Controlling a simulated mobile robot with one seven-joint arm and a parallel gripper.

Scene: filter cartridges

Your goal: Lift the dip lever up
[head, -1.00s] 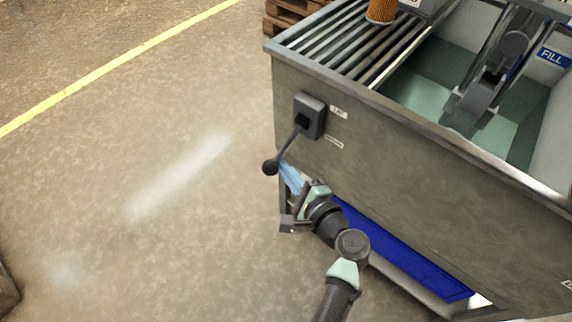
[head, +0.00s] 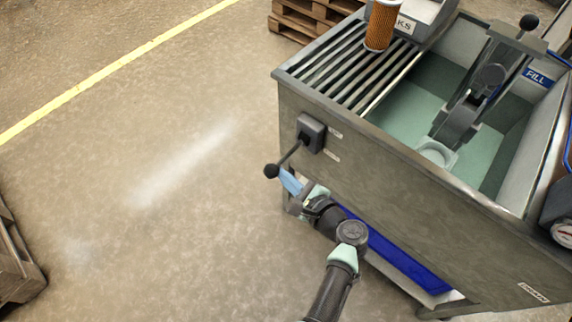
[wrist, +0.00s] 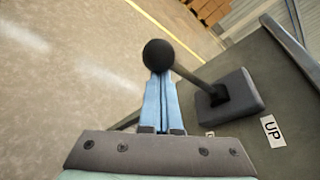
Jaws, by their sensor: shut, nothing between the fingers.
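The dip lever is a dark box (head: 311,133) on the tank's side wall, with a thin rod ending in a black ball knob (head: 271,171). The rod slants down and out to the left in the head view. In the wrist view the knob (wrist: 158,54) stands just ahead of my fingertips, and the lever's box (wrist: 232,97) is to the right. My gripper (head: 284,175) has its blue fingers shut together, just below the knob, with nothing between them. In the wrist view the tips (wrist: 160,78) overlap the knob's lower edge; I cannot tell if they touch.
A white "UP" label (wrist: 272,131) is beside the lever box. The grey tank (head: 400,190) fills the right, with an orange filter cartridge (head: 380,25) on its slatted rack. A blue tray (head: 400,262) is below. Open floor lies left; pallets (head: 300,18) stand behind.

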